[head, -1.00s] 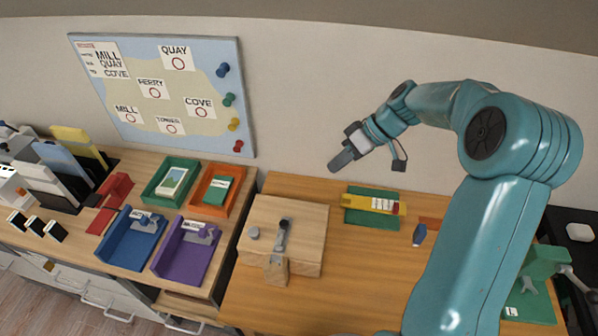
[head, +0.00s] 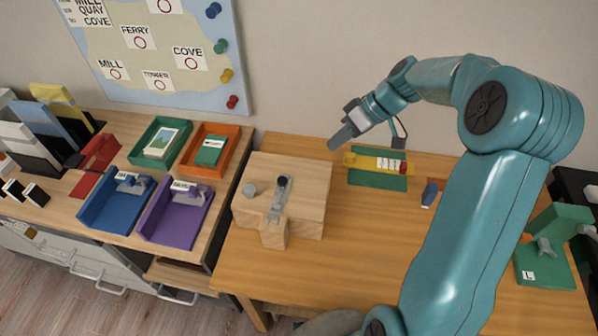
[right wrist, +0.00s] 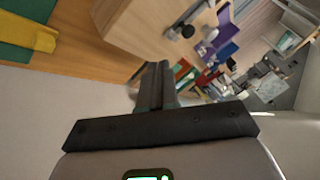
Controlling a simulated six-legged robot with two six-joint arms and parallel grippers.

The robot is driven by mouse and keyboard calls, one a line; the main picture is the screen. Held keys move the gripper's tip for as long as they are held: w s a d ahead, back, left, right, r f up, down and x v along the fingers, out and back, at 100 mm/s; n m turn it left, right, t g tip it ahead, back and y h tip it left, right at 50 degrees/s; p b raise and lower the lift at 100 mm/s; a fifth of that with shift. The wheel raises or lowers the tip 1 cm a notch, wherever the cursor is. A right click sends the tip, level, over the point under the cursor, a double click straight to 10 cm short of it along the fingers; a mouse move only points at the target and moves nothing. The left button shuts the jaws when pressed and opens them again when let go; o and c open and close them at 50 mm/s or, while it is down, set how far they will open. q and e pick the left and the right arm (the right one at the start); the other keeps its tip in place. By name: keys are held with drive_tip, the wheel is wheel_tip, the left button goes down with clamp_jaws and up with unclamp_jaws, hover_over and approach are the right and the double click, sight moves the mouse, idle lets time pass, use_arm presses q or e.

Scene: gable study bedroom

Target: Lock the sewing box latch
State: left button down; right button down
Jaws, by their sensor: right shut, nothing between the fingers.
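The sewing box (head: 307,180) is a pale wooden box on the desk, near the middle of the head view. A grey metal latch (head: 278,203) with a dark round knob lies along its top, towards the front edge. In the right wrist view the box (right wrist: 140,25) shows at the top, with the dark latch parts (right wrist: 182,31) at its edge. My right gripper (head: 337,140) is shut and empty, above and behind the box, apart from it. Its closed fingers show in the right wrist view (right wrist: 154,82). My left gripper is not in view.
A green mat (head: 378,181) with a yellow item (head: 365,162) lies to the right. A green stand (head: 548,255) is at the far right. Coloured trays, including a purple one (head: 176,222), fill the left table.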

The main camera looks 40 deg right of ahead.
drive_tip(key=x, duration=0.3)
drive_tip(key=p+x, duration=0.1)
drive_tip(key=x, duration=0.5)
drive_tip(key=shift+w+a+f, duration=0.1)
drive_tip(key=shift+w+f, duration=0.15)
drive_tip(key=shift+w, duration=0.2)
drive_tip(key=a+p, duration=0.1)
drive_tip(key=a, duration=0.2)
drive_tip(key=shift+a+f, duration=0.15)
drive_tip(key=shift+s+a, duration=0.15)
drive_tip(key=shift+a, duration=0.2)
drive_tip(key=shift+a+f+p, duration=0.1)
drive_tip(key=shift+a+p, duration=0.05)
drive_tip(key=shift+p, duration=0.15)
drive_tip(key=shift+w+f, duration=0.15)
drive_tip(key=shift+w, duration=0.15)
drive_tip(key=shift+s, duration=0.25)
drive_tip(key=s+a+b, duration=0.2)
drive_tip(key=a+b, duration=0.1)
drive_tip(key=shift+s, duration=0.2)
drive_tip(key=shift+s+a, duration=0.1)
drive_tip(key=shift+a, duration=0.05)
